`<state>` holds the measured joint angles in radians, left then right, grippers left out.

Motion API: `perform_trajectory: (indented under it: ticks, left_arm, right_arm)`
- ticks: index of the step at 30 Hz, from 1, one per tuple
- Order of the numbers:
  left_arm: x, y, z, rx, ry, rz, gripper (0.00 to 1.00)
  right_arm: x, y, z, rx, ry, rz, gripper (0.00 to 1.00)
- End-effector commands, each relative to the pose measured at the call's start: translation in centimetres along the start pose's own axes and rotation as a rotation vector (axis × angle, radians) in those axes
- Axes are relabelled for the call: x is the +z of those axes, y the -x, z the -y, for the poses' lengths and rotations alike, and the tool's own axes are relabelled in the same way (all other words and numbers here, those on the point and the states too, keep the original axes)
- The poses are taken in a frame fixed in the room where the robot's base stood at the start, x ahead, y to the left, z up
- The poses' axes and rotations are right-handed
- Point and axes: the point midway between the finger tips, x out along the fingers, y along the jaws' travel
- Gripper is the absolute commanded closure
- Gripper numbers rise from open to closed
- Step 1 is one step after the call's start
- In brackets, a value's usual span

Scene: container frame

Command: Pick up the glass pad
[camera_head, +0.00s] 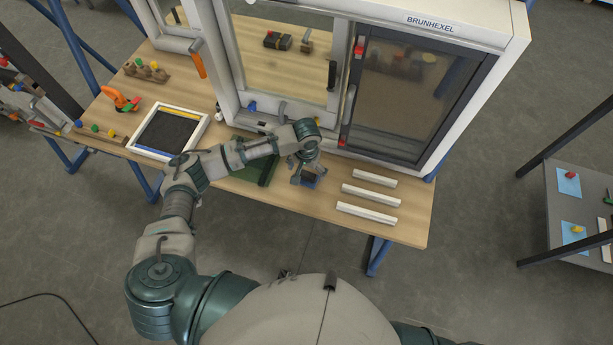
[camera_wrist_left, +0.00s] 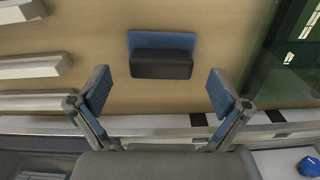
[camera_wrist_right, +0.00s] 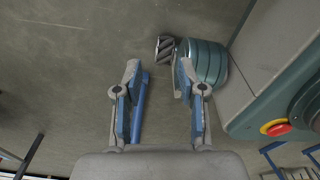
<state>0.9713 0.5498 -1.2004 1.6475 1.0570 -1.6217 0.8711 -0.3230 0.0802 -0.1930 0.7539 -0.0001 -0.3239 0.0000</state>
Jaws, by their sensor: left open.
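The glass pad (camera_head: 310,182), which I take to be the blue pad with a dark block-shaped grip, lies on the wooden table near its front edge. In the left wrist view the glass pad (camera_wrist_left: 162,62) sits centred ahead of the fingers, blue along one side of the dark grip. My left gripper (camera_head: 303,170) is over it, partly hiding it in the head view. In its wrist view the left gripper (camera_wrist_left: 160,92) is open and empty, with the pad between the finger lines but beyond the tips. My right gripper (camera_wrist_right: 158,75) is open and empty over the floor, outside the head view.
Several white bars (camera_head: 367,213) lie right of the pad. A dark green board (camera_head: 255,170) lies to its left, partly under my arm. A framed tray (camera_head: 170,132) is further left. The large white window frame (camera_head: 380,150) stands close behind the left gripper.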

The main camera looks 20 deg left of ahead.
Motion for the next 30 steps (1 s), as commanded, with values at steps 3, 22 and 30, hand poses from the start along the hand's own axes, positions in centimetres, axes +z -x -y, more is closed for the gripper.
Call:
perform_trajectory:
  ticks: [3,22,30]
  left_arm:
    - [0.2,-2.0,0.1,-0.001,0.001,0.001,0.0]
    - [0.2,-3.1,0.2,-0.001,0.0,0.0,0.64]
    - [0.3,-3.2,0.2,-0.001,0.0,0.003,0.7]
  right_arm:
    - [0.4,-0.1,0.0,0.0,0.0,0.007,0.6]
    - [-1.1,0.1,-0.6,0.007,0.002,-0.01,0.6]
    - [-0.8,0.0,-0.4,0.004,0.001,-0.005,0.6]
